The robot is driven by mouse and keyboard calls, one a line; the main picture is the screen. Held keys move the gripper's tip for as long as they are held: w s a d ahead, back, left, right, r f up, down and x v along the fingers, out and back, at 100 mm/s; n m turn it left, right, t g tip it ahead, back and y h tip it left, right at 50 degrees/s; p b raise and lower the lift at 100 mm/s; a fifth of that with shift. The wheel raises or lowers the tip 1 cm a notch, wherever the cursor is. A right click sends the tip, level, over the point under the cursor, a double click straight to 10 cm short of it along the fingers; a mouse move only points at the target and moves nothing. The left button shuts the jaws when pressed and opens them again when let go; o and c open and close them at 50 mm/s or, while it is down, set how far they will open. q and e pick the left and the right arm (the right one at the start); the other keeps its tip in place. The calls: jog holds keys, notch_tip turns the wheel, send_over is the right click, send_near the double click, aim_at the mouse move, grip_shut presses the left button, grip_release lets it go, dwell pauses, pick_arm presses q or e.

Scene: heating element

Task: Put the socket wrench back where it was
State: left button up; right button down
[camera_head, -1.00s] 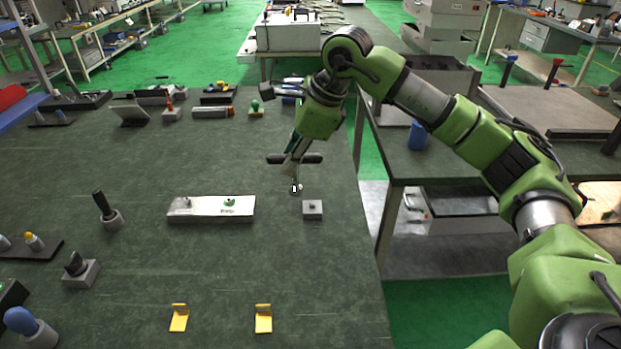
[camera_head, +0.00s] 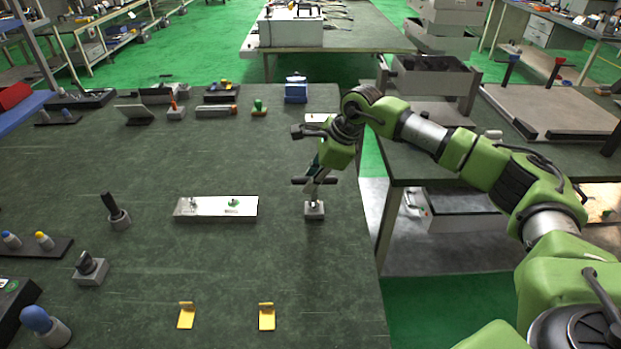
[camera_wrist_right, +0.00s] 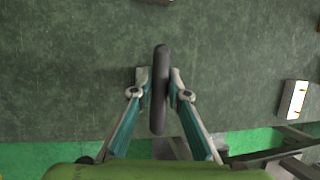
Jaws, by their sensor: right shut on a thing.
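The socket wrench (camera_head: 299,181) has a black crossbar handle and a thin shaft pointing down. My right gripper (camera_head: 317,178) is shut on it near the middle of the crossbar. In the right wrist view the black handle (camera_wrist_right: 161,58) lies between the two fingers of my right gripper (camera_wrist_right: 160,85). Below the handle, a small grey block (camera_head: 314,214) stands on the table, and the wrench's lower end is at its top. I cannot tell whether the end is seated in it. My left gripper is not in view.
A white plate with small parts (camera_head: 216,209) lies left of the block on the dark green table (camera_head: 150,270). Two yellow brackets (camera_head: 186,315) (camera_head: 266,316) stand near the front. Several tools line the back and left. The table's right edge is close to the block.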

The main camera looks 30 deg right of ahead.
jog(key=shift+f, duration=0.15)
jog(key=c, duration=1.9)
grip_release()
jog(key=shift+r, duration=0.2)
jog(key=shift+s+d+r, duration=0.1)
jog(key=shift+r, duration=0.2)
jog(key=b+v, duration=0.1)
jog(key=v, duration=1)
jog(key=shift+s+r+b, duration=0.15)
jog(key=shift+s+b, duration=0.05)
jog(key=shift+b, duration=0.2)
